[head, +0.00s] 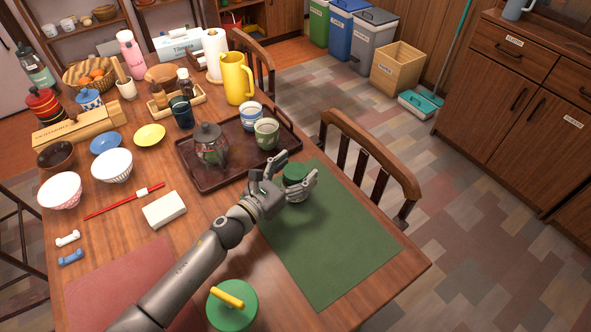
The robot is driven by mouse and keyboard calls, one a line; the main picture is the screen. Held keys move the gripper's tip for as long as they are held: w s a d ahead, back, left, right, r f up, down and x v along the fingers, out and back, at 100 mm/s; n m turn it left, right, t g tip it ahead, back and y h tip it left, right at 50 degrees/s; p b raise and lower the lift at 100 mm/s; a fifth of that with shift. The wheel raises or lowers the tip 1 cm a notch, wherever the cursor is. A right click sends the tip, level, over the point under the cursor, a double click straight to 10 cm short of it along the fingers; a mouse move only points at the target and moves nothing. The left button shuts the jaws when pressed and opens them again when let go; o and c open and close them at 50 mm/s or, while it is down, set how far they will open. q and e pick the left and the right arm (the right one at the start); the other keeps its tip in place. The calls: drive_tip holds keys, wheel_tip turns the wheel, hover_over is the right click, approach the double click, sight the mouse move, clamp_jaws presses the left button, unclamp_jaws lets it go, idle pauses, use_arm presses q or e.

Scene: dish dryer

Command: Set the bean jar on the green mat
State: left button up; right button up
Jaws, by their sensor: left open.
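The green mat (335,250) lies on the right part of the wooden table. A small jar with a green lid (295,173), which looks like the bean jar, is upright at the mat's far end. Its contents are too small to make out. My left gripper (298,166) is open, with its fingers spread around the jar near the lid. The hand hides part of the jar's left side. I cannot tell whether the fingers touch it. My right gripper is not in view.
A chair (372,150) is beyond the right edge. Most of the mat is bare.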

use_arm(q)
drive_tip(key=shift+r, duration=0.1)
drive_tip(key=v, duration=1)
drive_tip(key=shift+s+a, duration=0.1)
drive_tip(key=shift+b+v, duration=0.35)
drive_tip(key=shift+v, duration=0.55)
drive_tip(key=shift+r, duration=0.1)
